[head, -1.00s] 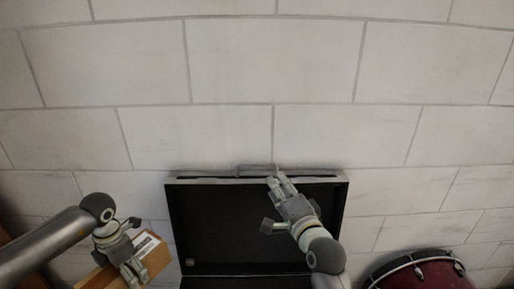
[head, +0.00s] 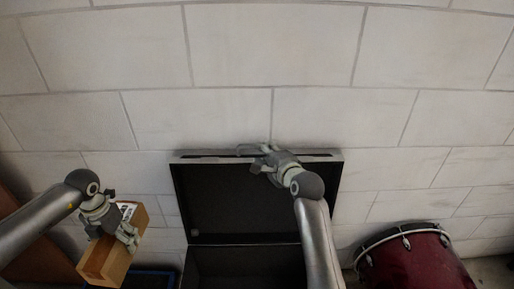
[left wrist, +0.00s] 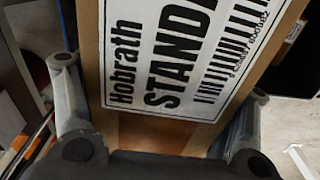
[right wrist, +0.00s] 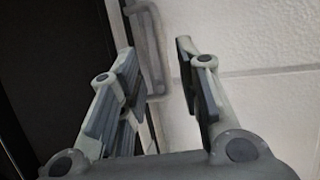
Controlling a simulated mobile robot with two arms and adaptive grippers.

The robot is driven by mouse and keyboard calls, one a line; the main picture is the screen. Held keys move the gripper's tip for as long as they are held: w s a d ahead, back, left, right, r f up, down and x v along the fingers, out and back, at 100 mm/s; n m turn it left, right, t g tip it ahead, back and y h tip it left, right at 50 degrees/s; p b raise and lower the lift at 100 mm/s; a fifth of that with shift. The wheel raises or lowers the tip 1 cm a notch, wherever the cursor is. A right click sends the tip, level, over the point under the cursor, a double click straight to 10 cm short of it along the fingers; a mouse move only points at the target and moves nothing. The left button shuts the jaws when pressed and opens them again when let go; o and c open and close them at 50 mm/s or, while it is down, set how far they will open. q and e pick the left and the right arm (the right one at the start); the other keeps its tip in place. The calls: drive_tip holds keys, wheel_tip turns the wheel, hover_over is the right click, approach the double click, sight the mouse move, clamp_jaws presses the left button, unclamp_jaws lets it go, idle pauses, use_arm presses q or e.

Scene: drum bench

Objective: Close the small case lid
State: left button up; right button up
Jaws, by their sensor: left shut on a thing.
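The small case (head: 240,267) is open, its dark lid (head: 215,200) standing up in front of the wall. Its handle (right wrist: 148,45) shows in the right wrist view, beyond and between the fingers at the lid's edge. My right gripper (head: 262,158) is at the top edge of the lid, fingers spread with a gap between them. Contact with the lid is unclear. My left gripper (head: 118,238) is shut on a cardboard box (head: 105,262) with a white printed label (left wrist: 170,50), left of the case. The case's lower part is partly hidden by my right arm.
A red drum (head: 415,262) stands to the right of the case. A pale block wall (head: 300,60) is close behind the lid. A blue-edged dark object (head: 155,278) lies between the box and the case.

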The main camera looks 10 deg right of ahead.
drive_tip(key=shift+x, duration=3)
clamp_jaws()
